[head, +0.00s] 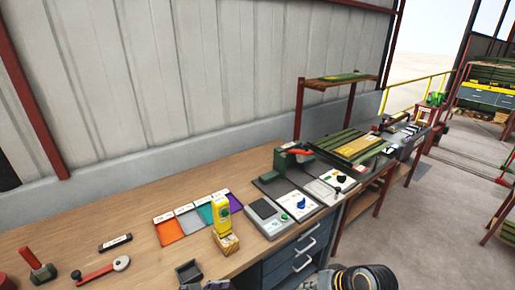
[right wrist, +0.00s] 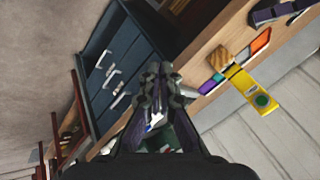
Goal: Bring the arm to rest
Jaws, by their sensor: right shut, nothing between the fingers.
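My right gripper (right wrist: 158,78) shows in the right wrist view, with its fingers together and nothing seen between them. In that view it overlaps the wooden bench edge and the dark blue drawer cabinet (right wrist: 120,55); I cannot tell its distance from them. In the head view a dark rounded part of my own arm shows at the bottom, right of centre. The right fingertips are not clearly made out there. My left gripper is not in view.
The wooden bench (head: 150,200) carries coloured trays (head: 170,229), a yellow device (head: 221,212) on a wooden block (head: 226,243), a grey instrument (head: 267,216) and a red-handled tool (head: 40,267). The blue drawers (head: 290,262) stand below. Grey floor (head: 425,220) is open at right.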

